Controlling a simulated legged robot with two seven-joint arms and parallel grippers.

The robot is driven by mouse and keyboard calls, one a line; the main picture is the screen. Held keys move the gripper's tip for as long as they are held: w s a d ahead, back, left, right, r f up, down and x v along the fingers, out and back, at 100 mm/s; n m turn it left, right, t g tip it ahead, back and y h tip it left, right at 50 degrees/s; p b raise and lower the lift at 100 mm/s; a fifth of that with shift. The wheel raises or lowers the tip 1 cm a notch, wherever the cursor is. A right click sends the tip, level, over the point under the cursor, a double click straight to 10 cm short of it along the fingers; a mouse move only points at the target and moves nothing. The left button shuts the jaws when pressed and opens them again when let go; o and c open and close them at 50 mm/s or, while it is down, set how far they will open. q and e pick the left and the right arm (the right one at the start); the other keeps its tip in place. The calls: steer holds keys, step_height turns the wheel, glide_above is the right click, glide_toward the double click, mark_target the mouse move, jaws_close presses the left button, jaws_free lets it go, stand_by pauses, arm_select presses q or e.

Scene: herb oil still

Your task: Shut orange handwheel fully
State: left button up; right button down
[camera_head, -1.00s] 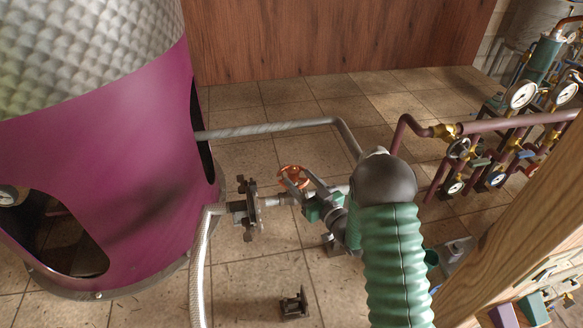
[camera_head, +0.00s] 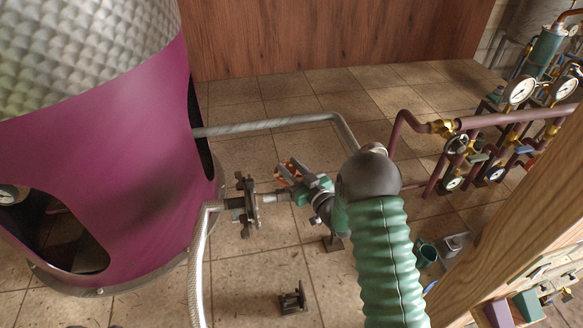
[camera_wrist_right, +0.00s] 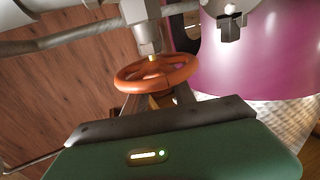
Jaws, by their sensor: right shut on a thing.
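The orange handwheel (camera_head: 289,173) sits on a valve in the pipe line between the purple vessel and my right arm. In the head view my right gripper (camera_head: 297,174) covers most of it. In the right wrist view the handwheel (camera_wrist_right: 156,73) shows as a spoked ring on a brass stem below a grey valve body (camera_wrist_right: 146,35). My right gripper's fingers (camera_wrist_right: 158,103) reach to its near side and are shut on it; the exact contact is partly hidden. My left gripper is not in view.
The purple vessel (camera_head: 110,170) stands at left. A grey pipe (camera_head: 265,127) runs behind the valve, and a braided hose (camera_head: 197,260) hangs in front. A small black bracket (camera_head: 293,299) is on the floor. Gauges and purple pipes (camera_head: 515,120) and a wooden post (camera_head: 500,205) stand at right.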

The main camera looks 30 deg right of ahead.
steer(key=shift+a+f+h, duration=0.1)
steer(key=shift+f+h, duration=0.1)
steer(key=shift+h, duration=0.1)
steer(key=shift+f+m+h+b, duration=0.2)
steer(key=shift+m+h+b, duration=0.75)
steer(key=shift+h, duration=0.15)
steer(key=m+h+b, duration=0.1)
steer(key=h, duration=0.1)
steer(key=shift+m+h, duration=0.25)
steer(key=shift+h, duration=0.05)
steer(key=m+h+b, duration=0.1)
steer(key=h, duration=0.1)
steer(key=shift+a+m+g+h+b, duration=0.15)
steer(key=shift+m+g+h+b, duration=0.15)
steer(key=shift+m+g+b, duration=0.1)
steer(key=m+g+h+b, duration=0.1)
steer(key=h, duration=0.1)
steer(key=shift+m+h, duration=0.3)
steer(key=shift+m, duration=0.1)
steer(key=m+g+h, duration=0.2)
steer(key=h, duration=0.1)
steer(key=shift+m+g, duration=0.3)
steer(key=shift+r+m+g+h+b, duration=0.1)
steer(key=shift+m+g+h+b, duration=0.2)
steer(key=shift+m+g+h, duration=1.75)
steer(key=shift+g, duration=0.45)
